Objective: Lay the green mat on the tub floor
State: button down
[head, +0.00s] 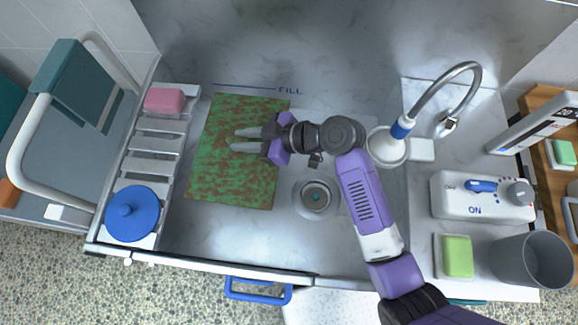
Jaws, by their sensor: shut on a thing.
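The green mat (215,170), mottled with brown, is spread flat inside the grey metal tub (340,260), on its left-middle part. I cannot tell whether it rests fully on the tub floor or is a little above it. My gripper (236,140) reaches in from the right over the mat's upper middle, its pale fingers pointing left and shut on the mat. The fingers hide a small part of the mat. The drain (315,196) is uncovered, to the right of the mat.
A slatted rack (152,155) at the tub's left holds a pink block (164,101) and a blue lid (132,214). A spray head (387,145) and hose are at the right, beside a control box (480,197), a green sponge (457,256) and a grey cup (530,260).

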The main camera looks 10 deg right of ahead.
jog(key=shift+s+a+r, duration=0.1)
jog(key=shift+s+a, duration=0.05)
jog(key=shift+s, duration=0.3)
notch_tip(320, 180, down, 16)
jog(key=shift+w+f, duration=0.1)
jog(key=shift+f, duration=1.9)
jog(key=shift+f+b, duration=0.2)
jog(key=shift+b, duration=0.25)
jog(key=c, duration=1.3)
grip_release()
jog(key=shift+o, duration=0.2)
jog(key=shift+r, duration=0.1)
jog(key=shift+r+p, duration=0.15)
jog(key=shift+p, duration=0.15)
jog(key=p+v, duration=0.2)
jog(key=v, duration=0.5)
jog(key=shift+d, duration=0.25)
